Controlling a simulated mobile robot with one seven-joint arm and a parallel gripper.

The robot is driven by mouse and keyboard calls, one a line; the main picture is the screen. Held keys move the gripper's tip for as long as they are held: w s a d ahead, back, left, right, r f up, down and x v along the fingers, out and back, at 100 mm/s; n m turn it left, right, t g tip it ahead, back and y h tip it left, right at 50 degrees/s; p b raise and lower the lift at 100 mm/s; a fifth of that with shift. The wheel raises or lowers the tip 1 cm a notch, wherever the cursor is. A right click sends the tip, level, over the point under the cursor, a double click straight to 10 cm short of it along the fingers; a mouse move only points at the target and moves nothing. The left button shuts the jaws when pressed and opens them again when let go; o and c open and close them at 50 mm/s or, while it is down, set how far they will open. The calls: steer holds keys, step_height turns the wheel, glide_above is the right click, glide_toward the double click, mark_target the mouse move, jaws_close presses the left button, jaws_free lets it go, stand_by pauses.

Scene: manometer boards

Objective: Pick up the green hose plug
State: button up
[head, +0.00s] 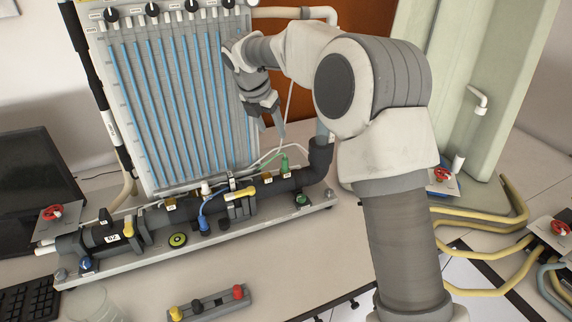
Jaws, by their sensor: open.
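A green plug (284,163) stands upright on the black pipe, near its right end, with a pale hose close beside it. A second, smaller green piece (302,199) sits low on the base rail; I cannot tell its shape well. My gripper (272,130) is open and empty, pointing down in front of the manometer board's lower right edge. It is above the upright green plug and a little left of it, apart from it.
The manometer board (170,100) stands behind the black pipe (270,188). A grey rack (210,305) holding yellow, black and red plugs lies in front. A dark screen (40,175) stands left.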

mark_target(285, 159)
steer(key=p+x, duration=0.1)
steer(key=x, duration=0.9)
steer(key=shift+d+f, duration=0.1)
steer(key=shift+f, duration=0.15)
steer(key=shift+s+d+p+x, duration=0.15)
steer(key=shift+p+x, duration=0.15)
steer(key=shift+x, duration=1.05)
steer(key=shift+s+d+p+x, duration=0.1)
steer(key=shift+s+p+x, duration=0.15)
steer(key=shift+x, duration=1.05)
steer(key=shift+f, duration=0.1)
steer(key=shift+c, duration=0.4)
jaws_close()
